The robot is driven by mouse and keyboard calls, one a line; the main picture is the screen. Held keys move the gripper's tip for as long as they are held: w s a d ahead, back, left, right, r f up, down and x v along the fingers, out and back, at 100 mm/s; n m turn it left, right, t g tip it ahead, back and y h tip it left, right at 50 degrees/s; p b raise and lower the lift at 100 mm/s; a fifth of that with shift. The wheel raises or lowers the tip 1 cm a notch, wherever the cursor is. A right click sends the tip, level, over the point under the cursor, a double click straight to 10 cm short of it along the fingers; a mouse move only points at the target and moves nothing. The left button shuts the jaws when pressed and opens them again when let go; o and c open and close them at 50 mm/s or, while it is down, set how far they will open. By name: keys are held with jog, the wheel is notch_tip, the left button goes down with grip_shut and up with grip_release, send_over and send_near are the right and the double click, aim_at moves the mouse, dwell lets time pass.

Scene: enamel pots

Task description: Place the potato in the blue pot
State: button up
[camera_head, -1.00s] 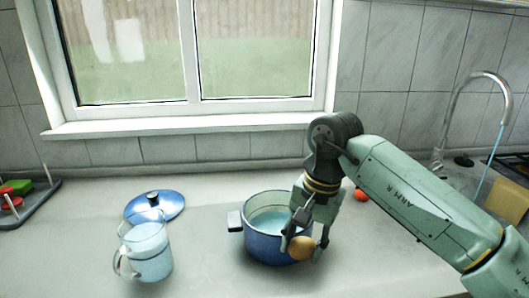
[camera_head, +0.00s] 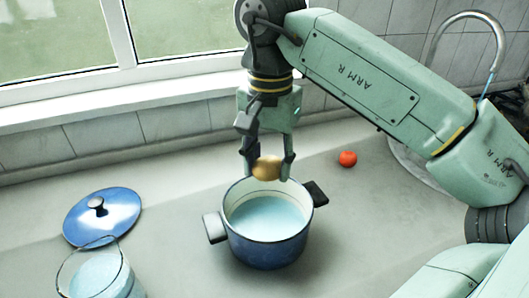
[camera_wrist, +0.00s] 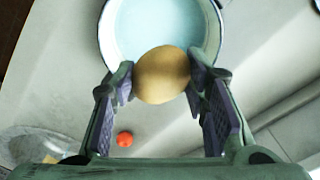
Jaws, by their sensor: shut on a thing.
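The potato (camera_head: 267,168) is tan and rounded. My gripper (camera_head: 267,170) is shut on it, one finger on each side, and it also shows between the fingers in the wrist view (camera_wrist: 163,75). The blue pot (camera_head: 268,250) stands open on the counter, with pale blue inside and two black handles. In the head view the potato overlaps the pot's far rim and appears above it. In the wrist view the potato covers part of the pot's near rim (camera_wrist: 103,38). How high it is above the rim is hard to tell.
A blue lid (camera_head: 103,216) with a black knob lies on the counter at left, beside a clear jug (camera_head: 98,276) with pale blue in it. A tomato-like red thing (camera_head: 347,158) lies right of my gripper. A sink tap (camera_head: 468,40) stands at right.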

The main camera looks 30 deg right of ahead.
notch_tip(320, 180, down, 10)
jog(key=b, duration=0.6)
jog(key=shift+r, duration=0.25)
jog(key=o, duration=1.2)
jog(key=shift+r, duration=0.1)
notch_tip(320, 180, up, 7)
jog(key=p, duration=0.5)
jog(key=shift+s, duration=0.1)
